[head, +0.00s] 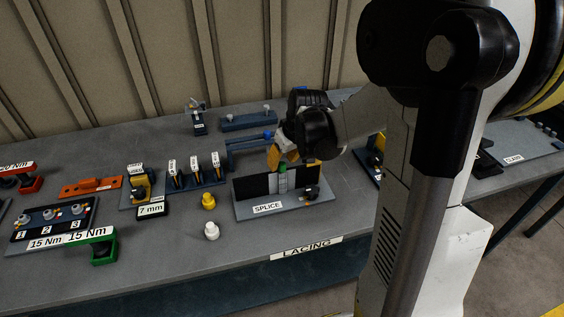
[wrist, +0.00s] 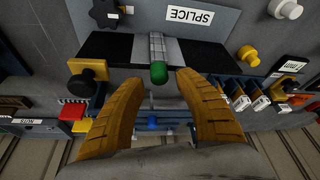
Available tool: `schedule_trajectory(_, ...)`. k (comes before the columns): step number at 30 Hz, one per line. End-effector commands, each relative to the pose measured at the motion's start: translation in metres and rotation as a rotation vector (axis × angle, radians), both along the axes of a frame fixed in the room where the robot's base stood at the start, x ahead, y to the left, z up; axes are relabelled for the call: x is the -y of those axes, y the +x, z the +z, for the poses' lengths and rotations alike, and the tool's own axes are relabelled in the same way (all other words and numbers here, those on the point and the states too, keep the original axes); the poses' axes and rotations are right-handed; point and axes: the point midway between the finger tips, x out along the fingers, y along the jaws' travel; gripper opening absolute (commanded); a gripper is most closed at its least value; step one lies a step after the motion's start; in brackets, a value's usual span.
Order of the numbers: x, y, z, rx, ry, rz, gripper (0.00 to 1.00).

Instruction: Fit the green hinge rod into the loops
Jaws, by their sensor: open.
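The green hinge rod shows as a rounded green end (head: 282,169) at the top of the splice seam. It also shows in the wrist view (wrist: 159,73); the rest of the rod cannot be made out. Its end sits in line with the grey loops (head: 283,184), a ribbed strip between two black belt ends, also in the wrist view (wrist: 157,45). My gripper (wrist: 160,86) is open, its two yellow fingers on either side of the space just short of the green end, apart from it. In the head view my gripper (head: 284,157) is just above and behind the splice.
The SPLICE plate (head: 243,210) carries a black star knob (head: 311,192). A yellow knob (head: 208,201) and a white knob (head: 211,231) stand left of it. A blue rack (head: 252,141) lies behind. Labelled tool holders (head: 195,173) stand to the left.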

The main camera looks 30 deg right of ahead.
Motion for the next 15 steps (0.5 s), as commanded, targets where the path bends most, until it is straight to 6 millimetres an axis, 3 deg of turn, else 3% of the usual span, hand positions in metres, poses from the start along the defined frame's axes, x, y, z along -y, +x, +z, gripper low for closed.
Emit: schedule_trajectory(15, 0.001, -0.038, 0.092, 0.000, 0.000, -0.001, 0.40)
